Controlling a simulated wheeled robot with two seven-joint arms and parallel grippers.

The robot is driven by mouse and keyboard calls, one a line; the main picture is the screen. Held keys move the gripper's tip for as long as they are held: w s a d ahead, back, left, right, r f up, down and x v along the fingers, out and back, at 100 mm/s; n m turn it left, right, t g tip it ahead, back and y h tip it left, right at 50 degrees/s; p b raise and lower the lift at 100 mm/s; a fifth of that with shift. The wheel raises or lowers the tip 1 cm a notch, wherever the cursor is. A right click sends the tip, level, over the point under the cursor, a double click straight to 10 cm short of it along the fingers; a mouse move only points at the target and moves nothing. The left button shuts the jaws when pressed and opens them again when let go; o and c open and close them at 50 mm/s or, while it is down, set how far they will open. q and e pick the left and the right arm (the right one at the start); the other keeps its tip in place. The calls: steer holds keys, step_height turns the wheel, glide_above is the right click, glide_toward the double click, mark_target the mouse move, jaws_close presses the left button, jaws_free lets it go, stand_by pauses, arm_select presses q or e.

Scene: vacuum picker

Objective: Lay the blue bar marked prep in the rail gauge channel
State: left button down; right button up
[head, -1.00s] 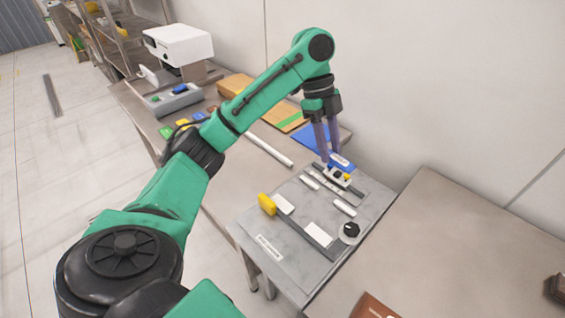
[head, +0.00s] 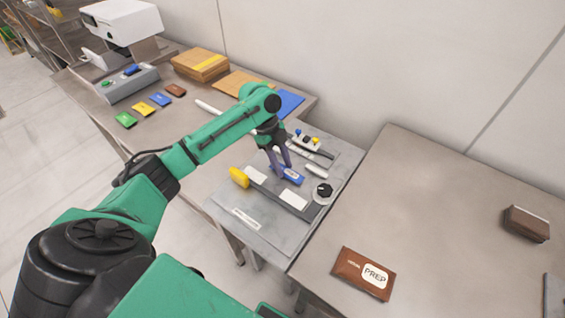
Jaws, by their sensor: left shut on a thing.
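My left gripper (head: 280,169) is shut on a blue bar (head: 289,174) with a white label; the label is too small to read. The bar is over the grey gauge plate (head: 226,205), just behind a long dark channel-like strip (head: 275,191) bearing white labels. A yellow block (head: 239,177) stands at the strip's left end and a black knob (head: 323,189) on a pale disc at its right end. I cannot tell whether the bar touches the plate. The fingers hide part of the bar. My right gripper is not in view.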

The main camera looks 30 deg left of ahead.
arm_select(q)
steer(key=c, duration=0.5)
jaws_free()
steer(key=shift+f, duration=0.1)
steer(key=b+v, duration=0.1)
steer(key=v, duration=1.1)
